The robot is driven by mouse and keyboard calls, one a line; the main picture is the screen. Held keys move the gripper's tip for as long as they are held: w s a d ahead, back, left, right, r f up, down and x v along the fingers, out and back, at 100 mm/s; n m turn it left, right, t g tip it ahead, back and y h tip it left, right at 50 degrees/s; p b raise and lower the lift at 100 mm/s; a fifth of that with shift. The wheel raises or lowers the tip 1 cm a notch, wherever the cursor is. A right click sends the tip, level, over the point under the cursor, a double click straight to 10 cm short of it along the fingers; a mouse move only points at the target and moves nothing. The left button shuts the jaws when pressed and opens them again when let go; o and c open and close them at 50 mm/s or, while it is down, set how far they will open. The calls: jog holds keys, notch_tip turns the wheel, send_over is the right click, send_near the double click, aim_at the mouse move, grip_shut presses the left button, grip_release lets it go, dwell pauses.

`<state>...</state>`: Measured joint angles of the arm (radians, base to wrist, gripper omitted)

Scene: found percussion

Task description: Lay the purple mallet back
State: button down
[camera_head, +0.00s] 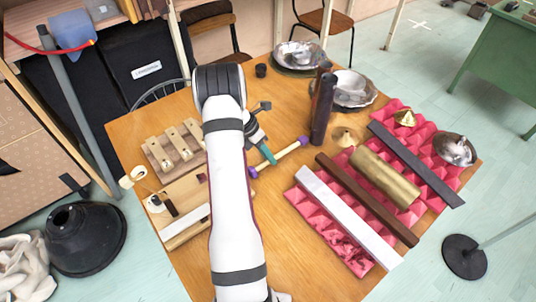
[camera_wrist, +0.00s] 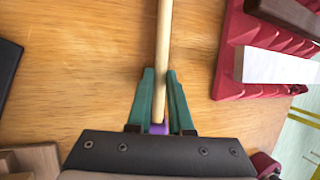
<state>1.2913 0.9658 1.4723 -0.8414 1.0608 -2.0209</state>
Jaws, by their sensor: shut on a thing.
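The purple mallet (camera_head: 288,151) has a pale wooden stick with purple ends. It slants across the table's middle in the head view. My gripper (camera_head: 268,158) has teal fingers shut on the mallet near its lower-left end. In the wrist view, my gripper (camera_wrist: 160,76) has the stick of the mallet (camera_wrist: 164,32) running between its fingers and out beyond the tips, with a purple part deep between them. The far end is out of the wrist view. I cannot tell whether the mallet touches the table.
A pink foam pad (camera_head: 345,243) at right carries a white bar (camera_head: 347,218), dark bars and a brass tube (camera_head: 385,177). A dark upright tube (camera_head: 322,110) and metal bowls (camera_head: 352,88) stand behind. Wooden racks (camera_head: 172,147) are at left. Bare tabletop (camera_head: 285,225) lies between.

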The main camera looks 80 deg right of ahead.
jog(key=shift+f, duration=0.1)
jog(key=c, duration=0.7)
grip_release()
jog(key=shift+c, duration=0.2)
jog(key=v, duration=1.5)
jog(key=shift+w+r, duration=0.25)
jog(key=shift+r, duration=0.1)
jog(key=shift+a, duration=0.1)
